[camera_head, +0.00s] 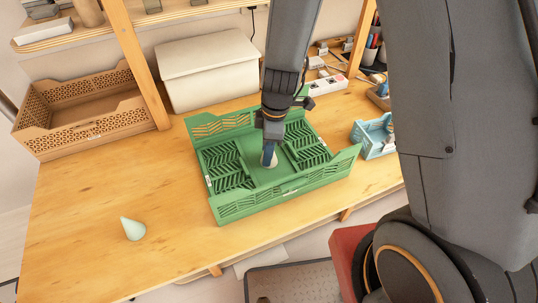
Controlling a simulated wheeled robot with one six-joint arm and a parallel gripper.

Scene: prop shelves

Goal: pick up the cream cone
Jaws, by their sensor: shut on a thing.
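My gripper (268,147) reaches down into the green crate (290,190) and is shut on a small cream object (272,161), which appears to be the cream cone. Only a little of it shows below and beside the fingers. The rest is hidden by the gripper, so I cannot tell whether it touches the crate floor.
The crate's walls surround my gripper. A brown perforated crate (90,138) and a white lidded box (207,85) stand behind on the left. A small blue basket (365,149) and a power strip (328,85) are on the right. The left front of the wooden table (80,200) is mostly clear.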

